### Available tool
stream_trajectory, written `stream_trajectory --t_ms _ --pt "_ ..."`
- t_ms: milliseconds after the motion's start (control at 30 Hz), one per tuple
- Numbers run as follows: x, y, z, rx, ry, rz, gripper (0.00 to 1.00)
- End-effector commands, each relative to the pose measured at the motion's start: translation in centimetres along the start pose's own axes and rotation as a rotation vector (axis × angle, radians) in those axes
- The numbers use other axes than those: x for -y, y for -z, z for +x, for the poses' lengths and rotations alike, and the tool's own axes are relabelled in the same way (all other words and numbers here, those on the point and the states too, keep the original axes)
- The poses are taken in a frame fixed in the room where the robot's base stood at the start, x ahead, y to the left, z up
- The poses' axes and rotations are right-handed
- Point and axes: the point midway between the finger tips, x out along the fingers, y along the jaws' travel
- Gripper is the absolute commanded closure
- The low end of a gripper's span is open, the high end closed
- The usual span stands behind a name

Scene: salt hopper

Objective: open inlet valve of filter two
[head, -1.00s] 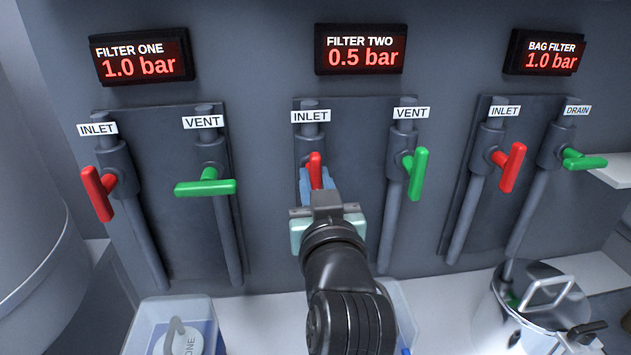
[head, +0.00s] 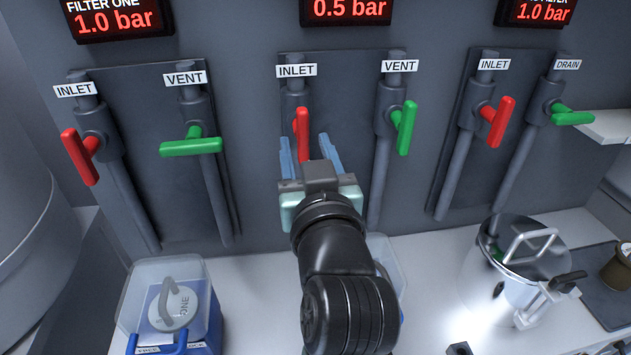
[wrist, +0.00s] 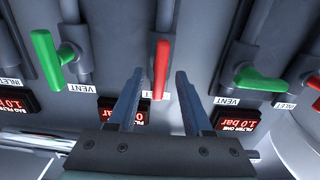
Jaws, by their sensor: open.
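The red handle of filter two's inlet valve (head: 302,134) stands in line with its vertical pipe, under the INLET label (head: 297,70) in the head view. In the wrist view the same red handle (wrist: 161,69) shows beyond and between my fingertips. My gripper (head: 311,152) is open and empty, just below and in front of the handle. Its two blue fingers (wrist: 158,82) are spread apart. I cannot tell whether either finger touches the handle. The filter two display (head: 346,9) reads 0.5 bar.
The green filter two vent handle (head: 405,128) is close on the right, upright. Filter one's red inlet handle (head: 80,156) and level green vent handle (head: 191,147) are left. A clear box (head: 205,275) and a steel pot (head: 510,275) stand on the white counter below.

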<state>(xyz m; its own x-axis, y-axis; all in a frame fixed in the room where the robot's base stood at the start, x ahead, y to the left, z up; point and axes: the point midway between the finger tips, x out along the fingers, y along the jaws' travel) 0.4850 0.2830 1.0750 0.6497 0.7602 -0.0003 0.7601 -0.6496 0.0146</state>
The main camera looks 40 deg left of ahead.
Motion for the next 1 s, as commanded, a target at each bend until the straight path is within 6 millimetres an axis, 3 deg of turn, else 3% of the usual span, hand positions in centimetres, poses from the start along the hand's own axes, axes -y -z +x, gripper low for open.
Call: stream_trajectory --t_ms 300,600,1000 --pt "-0.1 -0.1 -7.5 0.000 -0.005 -0.001 0.50" --pt "0.0 0.1 -9.5 0.001 -0.001 -0.001 0.50" --pt "0.0 0.0 -9.6 0.000 0.000 -0.002 0.50"
